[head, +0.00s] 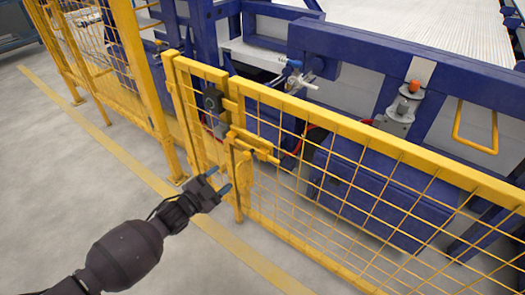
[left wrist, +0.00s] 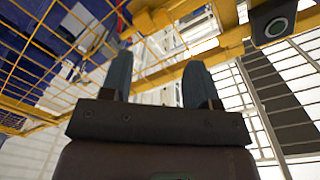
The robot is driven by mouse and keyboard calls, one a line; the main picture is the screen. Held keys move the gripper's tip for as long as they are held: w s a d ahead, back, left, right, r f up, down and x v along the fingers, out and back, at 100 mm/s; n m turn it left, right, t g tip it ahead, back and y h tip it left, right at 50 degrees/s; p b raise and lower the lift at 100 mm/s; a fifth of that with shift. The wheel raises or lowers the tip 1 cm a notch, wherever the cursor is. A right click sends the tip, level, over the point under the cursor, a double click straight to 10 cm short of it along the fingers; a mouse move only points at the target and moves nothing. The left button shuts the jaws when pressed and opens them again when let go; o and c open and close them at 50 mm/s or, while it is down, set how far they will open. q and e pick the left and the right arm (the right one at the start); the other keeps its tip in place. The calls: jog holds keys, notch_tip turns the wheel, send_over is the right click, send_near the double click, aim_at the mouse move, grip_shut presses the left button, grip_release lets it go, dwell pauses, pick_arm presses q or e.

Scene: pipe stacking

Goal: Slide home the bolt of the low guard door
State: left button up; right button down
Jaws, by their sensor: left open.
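The low guard door (head: 345,125) is a yellow frame with wire mesh, standing upright along the fence line. Its yellow bolt (head: 254,146) lies across the upright near the door's left end, below a dark box (head: 212,100). I cannot tell how far the bolt is slid. My left gripper (head: 219,180) is open and empty, in front of and below the bolt, apart from it in the head view. In the left wrist view its two blue-grey fingers (left wrist: 157,72) stand apart, with yellow bars beyond them. My right gripper is not in view.
Taller yellow mesh fence (head: 130,50) runs off to the left. Blue machine frames (head: 365,60) stand behind the door, with an orange-topped grey fitting (head: 405,100). The grey floor (head: 80,165) before the fence is clear, with a yellow line (head: 125,150) on it.

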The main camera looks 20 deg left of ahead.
aim_at(245, 157)
pick_arm(q)
jog(key=b+x, duration=0.2)
jog(key=x, duration=0.8)
jog(key=shift+w+d+r+b, duration=0.1)
jog(key=shift+w+d+b, duration=0.2)
jog(key=shift+w, duration=0.35)
jog(key=shift+w+r, duration=0.1)
jog(key=shift+w, duration=0.15)
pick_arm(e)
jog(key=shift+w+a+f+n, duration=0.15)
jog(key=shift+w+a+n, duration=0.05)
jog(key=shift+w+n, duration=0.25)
pick_arm(q)
jog(key=shift+c, duration=1.3)
grip_shut()
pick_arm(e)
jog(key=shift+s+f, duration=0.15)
